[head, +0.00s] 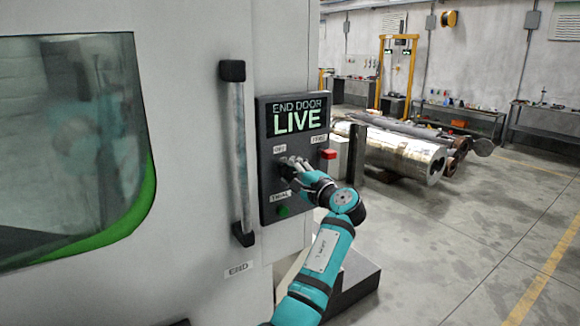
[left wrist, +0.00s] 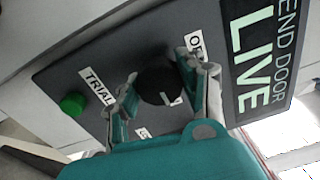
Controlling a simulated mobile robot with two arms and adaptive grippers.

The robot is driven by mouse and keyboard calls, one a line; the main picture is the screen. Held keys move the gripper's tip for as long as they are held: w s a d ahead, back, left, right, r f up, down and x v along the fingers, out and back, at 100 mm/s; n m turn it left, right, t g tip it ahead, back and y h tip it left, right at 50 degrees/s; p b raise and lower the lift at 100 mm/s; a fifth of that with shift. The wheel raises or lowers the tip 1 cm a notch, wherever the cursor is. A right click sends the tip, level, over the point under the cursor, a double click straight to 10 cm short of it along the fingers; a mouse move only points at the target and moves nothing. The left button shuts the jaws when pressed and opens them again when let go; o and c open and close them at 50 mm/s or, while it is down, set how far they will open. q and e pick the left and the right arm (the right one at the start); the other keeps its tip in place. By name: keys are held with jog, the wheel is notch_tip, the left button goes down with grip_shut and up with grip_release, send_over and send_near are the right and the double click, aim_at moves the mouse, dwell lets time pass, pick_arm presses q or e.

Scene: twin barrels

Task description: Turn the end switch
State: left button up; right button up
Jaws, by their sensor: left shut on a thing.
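The end switch is a round black knob (left wrist: 158,86) on a dark control panel (head: 264,190). In the left wrist view the knob sits between the two fingers of my left gripper (left wrist: 157,92), which is shut on it. In the head view my left gripper (head: 290,168) reaches the middle of the panel and hides most of the knob. The panel's display (head: 297,115) reads "END DOOR LIVE". Labels stand around the knob, one reading "TRIAL" (left wrist: 97,89). My right gripper is in neither view.
A green button (head: 283,211) is low on the panel and a red one (head: 328,154) is at its right edge. A vertical door handle (head: 239,155) stands left of the panel, beside a window (head: 60,140). Metal cylinders (head: 395,155) lie behind. The floor at right is clear.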

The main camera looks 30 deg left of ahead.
pick_arm(q)
jog(key=shift+r+m, duration=0.1)
jog(key=shift+m, duration=0.2)
dwell(0.4)
jog(key=o, duration=1.2)
jog(key=shift+d, duration=0.1)
jog(key=v, duration=1.1)
jog(key=shift+s+d, duration=0.2)
jog(key=shift+d, duration=0.15)
